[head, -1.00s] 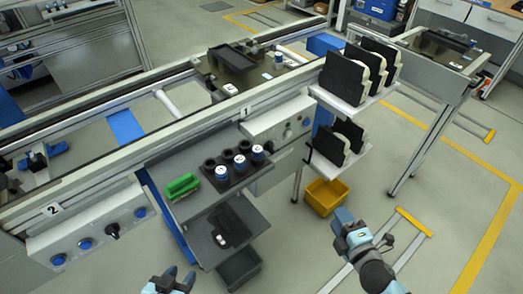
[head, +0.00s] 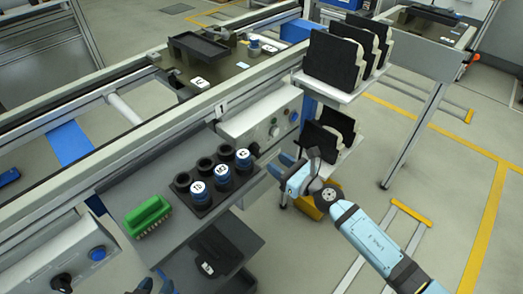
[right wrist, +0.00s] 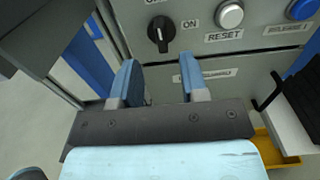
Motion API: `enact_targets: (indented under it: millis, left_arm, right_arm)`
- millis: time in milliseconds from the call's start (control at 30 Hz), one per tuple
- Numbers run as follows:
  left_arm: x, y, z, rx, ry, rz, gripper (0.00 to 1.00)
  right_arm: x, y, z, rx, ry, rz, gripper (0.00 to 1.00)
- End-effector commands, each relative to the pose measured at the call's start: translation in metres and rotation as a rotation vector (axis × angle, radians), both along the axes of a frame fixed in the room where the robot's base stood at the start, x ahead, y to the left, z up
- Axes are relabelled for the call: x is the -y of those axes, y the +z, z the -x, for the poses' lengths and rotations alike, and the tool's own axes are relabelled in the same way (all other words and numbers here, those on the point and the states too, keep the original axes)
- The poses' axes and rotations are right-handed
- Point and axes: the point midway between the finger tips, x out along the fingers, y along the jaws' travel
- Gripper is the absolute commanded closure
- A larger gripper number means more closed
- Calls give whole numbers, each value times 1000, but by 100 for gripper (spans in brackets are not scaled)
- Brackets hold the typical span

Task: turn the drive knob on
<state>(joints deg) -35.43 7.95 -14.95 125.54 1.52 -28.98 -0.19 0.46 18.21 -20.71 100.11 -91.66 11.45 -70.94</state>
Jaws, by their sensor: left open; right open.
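The black drive knob (right wrist: 159,33) is on the grey control panel (right wrist: 206,50) in the right wrist view, with OFF above it and ON to its right. Its grip bar stands roughly upright. In the head view the knob (head: 254,149) is a small dark spot on the panel front. My right gripper (right wrist: 160,80) is open and empty. Its fingers point toward the panel, just below the knob in the wrist view and not around it. In the head view this gripper (head: 283,165) is in front of the panel. My left gripper (head: 156,285) is open at the bottom edge, partly cut off.
A white RESET button (right wrist: 229,15) and a blue release button (right wrist: 303,8) are right of the knob. A shelf with black holders and blue-white cylinders (head: 222,173) and a green brush-like item (head: 148,216) is left of my right gripper. A yellow bin (head: 308,207) is below.

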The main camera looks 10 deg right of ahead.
Motion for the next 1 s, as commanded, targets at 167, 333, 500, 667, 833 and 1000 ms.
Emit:
enact_targets:
  millis: [167,333,500,667,833,1000]
  left_arm:
    - [-4,-4,-1,-5,6,-8,57]
    - [-4,-6,-1,-7,6,-9,57]
    - [-2,-4,-2,-3,4,-5,57]
    - [-1,0,-2,3,2,-1,57]
    - [0,2,-2,7,2,0,57]
    - [0,1,-2,6,2,-1,57]
  right_arm:
    - [-21,1,-31,0,-1,-4,60]
    - [-32,0,-48,-1,-1,-3,60]
    - [-37,0,-55,-1,0,-2,60]
    - [-37,0,-56,-2,0,-2,60]
    - [-37,0,-56,-2,0,-2,76]
    - [-37,-1,-56,-2,0,-2,100]
